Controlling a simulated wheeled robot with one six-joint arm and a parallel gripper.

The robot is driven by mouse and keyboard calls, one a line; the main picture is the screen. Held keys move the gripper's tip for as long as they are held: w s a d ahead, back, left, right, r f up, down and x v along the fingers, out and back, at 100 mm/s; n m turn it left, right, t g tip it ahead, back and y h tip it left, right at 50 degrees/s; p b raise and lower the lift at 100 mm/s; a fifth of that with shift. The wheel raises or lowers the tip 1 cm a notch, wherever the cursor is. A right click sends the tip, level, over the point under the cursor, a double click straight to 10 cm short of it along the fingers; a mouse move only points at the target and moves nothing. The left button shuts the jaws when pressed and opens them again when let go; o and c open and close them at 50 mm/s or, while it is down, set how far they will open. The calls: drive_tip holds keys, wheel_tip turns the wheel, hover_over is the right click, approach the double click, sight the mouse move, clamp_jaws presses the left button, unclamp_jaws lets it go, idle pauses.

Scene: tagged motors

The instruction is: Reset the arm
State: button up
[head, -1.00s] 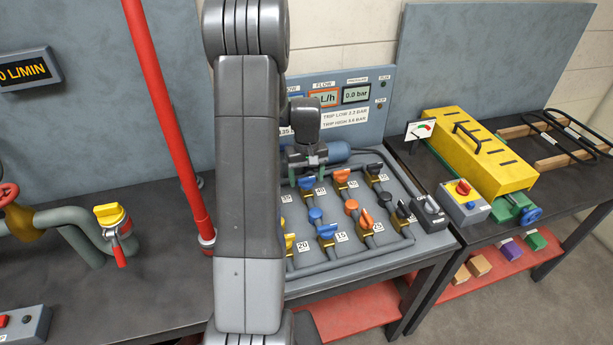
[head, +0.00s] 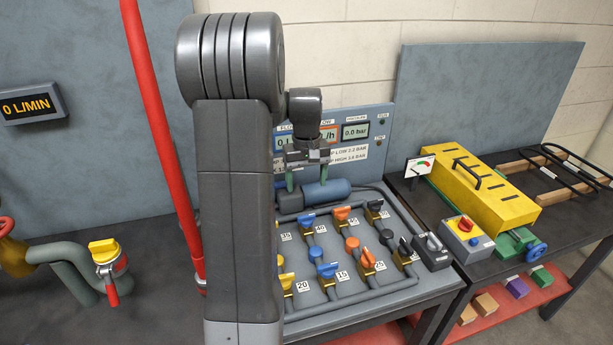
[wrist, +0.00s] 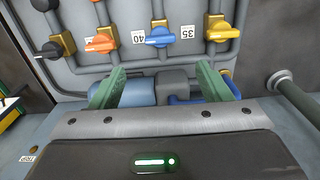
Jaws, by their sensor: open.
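My gripper (head: 306,178) is raised in front of the meter panel, above the back of the valve board (head: 408,290). Its two green fingers are apart with nothing between them. In the wrist view my gripper (wrist: 165,85) also shows open, with a blue cylindrical motor or pump (wrist: 140,92) beyond and partly behind the fingers. The same blue cylinder (head: 328,193) lies at the back of the board in the head view. My arm hides the left part of the board and panel.
The board carries several orange, blue, yellow and black valves. A red pipe (head: 155,120) stands at left near my arm. A switch box (head: 431,251) sits at the board's right edge.

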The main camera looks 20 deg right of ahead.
sight(307, 215)
drive_tip(key=shift+r, duration=0.9)
wheel_tip(307, 215, down, 14)
drive_tip(key=shift+p, duration=0.7)
drive_tip(key=shift+r, duration=0.1)
